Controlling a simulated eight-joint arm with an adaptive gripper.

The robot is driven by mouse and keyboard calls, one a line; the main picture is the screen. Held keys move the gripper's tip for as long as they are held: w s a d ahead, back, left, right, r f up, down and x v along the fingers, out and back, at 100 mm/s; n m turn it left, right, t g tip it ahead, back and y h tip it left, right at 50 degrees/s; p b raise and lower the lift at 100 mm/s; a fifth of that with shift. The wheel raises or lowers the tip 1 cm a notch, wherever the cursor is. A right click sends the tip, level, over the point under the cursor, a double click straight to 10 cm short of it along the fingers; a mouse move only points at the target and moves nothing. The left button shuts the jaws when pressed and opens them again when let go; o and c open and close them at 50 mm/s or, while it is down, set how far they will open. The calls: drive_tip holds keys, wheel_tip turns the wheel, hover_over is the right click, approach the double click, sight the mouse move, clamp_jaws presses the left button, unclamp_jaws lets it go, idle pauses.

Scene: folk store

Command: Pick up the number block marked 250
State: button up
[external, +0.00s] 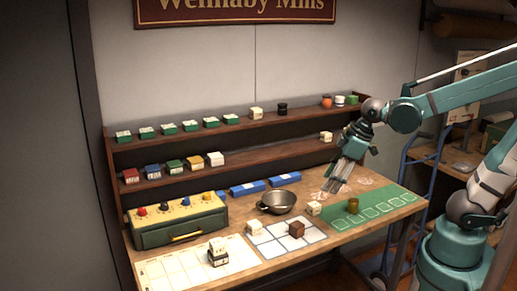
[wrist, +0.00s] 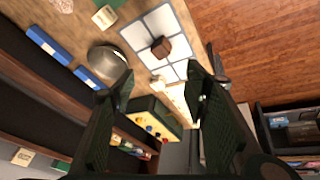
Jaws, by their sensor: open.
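No marking of 250 is readable on any block at this size, so I cannot tell which block bears it. Cream blocks stand on the bench: one near the green mat (external: 314,208), one at the white grid mat's edge (external: 253,227), and a stack (external: 217,246) on the front left sheet. A dark brown block (external: 296,229) sits on the grid mat; it also shows in the wrist view (wrist: 161,47). More cream blocks stand on the shelves (external: 256,113), (external: 326,137). My gripper (external: 337,187) is open and empty above the bench's right part; its fingers (wrist: 160,75) frame the wrist view.
A metal bowl (external: 279,201) stands mid-bench, with blue boxes (external: 248,188) behind it. A green cabinet (external: 177,219) with coloured knobs is at left. Two shelves run along the back.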

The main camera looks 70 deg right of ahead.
drive_tip(key=w+d+f+n+g+p, duration=0.1)
drive_tip(key=w+d+f+n, duration=0.15)
drive_tip(key=d+f, duration=0.2)
drive_tip(key=w+d+f+n+g, duration=0.1)
drive_tip(key=w+d+f+g, duration=0.15)
drive_tip(key=d, duration=0.35)
drive_tip(key=n+g+p, duration=0.1)
drive_tip(key=n+p, duration=0.1)
drive_tip(key=n, duration=0.1)
hover_over(316, 203)
drive_tip(key=shift+y, duration=0.3)
drive_tip(key=f, duration=0.9)
drive_tip(key=shift+w+a+f, duration=0.15)
drive_tip(key=shift+a, duration=0.2)
drive_tip(key=shift+d+f, duration=0.25)
drive_tip(key=shift+f, duration=0.05)
drive_tip(key=shift+f, duration=0.1)
drive_tip(key=shift+f+b, duration=0.3)
drive_tip(key=shift+f, duration=0.9)
drive_tip(key=shift+a+f, duration=0.1)
drive_tip(key=shift+f, duration=2.5)
drive_tip(key=shift+c, duration=0.4)
drive_tip(key=c, duration=0.9)
